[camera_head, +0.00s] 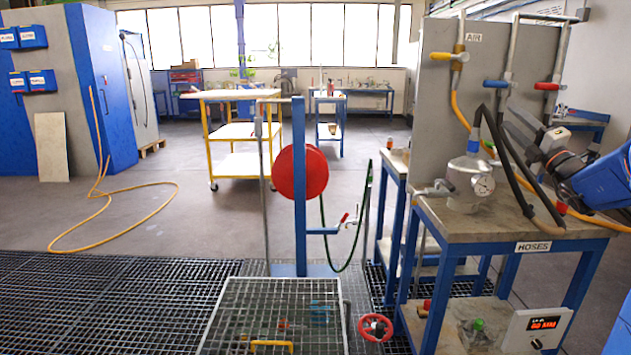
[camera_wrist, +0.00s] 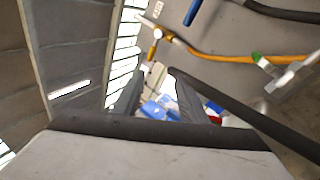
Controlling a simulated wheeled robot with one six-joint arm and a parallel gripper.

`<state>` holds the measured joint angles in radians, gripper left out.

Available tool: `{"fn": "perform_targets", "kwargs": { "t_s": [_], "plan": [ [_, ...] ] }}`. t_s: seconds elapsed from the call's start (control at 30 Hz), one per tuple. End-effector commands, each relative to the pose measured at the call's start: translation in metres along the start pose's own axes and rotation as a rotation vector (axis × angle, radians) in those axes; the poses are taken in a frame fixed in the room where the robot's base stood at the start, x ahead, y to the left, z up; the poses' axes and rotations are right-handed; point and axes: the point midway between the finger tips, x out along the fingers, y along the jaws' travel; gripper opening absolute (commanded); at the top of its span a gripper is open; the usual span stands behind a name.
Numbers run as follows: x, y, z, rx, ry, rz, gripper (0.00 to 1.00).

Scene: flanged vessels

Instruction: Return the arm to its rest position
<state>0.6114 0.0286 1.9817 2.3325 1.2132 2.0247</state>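My gripper (camera_head: 520,127) is at the right of the head view, above the hose bench and in front of the grey panel. My blue arm reaches in from the right edge. In the wrist view my gripper (camera_wrist: 156,88) shows two dark fingers standing apart, with background and blue things seen between them and nothing held. A black hose (camera_head: 507,145) passes close to the fingers in the head view; I cannot tell whether they touch.
A flanged vessel with a gauge (camera_head: 468,182) stands on the bench (camera_head: 497,224) labelled HOSES. The grey panel (camera_head: 440,88) carries valves and a yellow hose (camera_head: 459,105). A red reel (camera_head: 299,172) on a blue post stands left. Floor at centre-left is mostly open.

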Motion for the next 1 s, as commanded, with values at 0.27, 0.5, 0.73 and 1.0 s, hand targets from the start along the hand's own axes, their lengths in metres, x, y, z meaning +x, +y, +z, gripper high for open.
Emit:
{"fn": "perform_targets", "kwargs": {
  "t_s": [0.27,0.5,0.73,1.0],
  "plan": [
    [-0.01,0.017,-0.119,-0.326,0.285,-0.052,0.39],
    [-0.066,0.026,-0.256,-0.795,0.678,-0.005,0.39],
    [-0.157,0.025,-0.357,-1.28,1.069,0.187,0.39],
    [-0.282,0.011,-0.416,-1.821,1.488,0.608,0.39]
  ]
}}
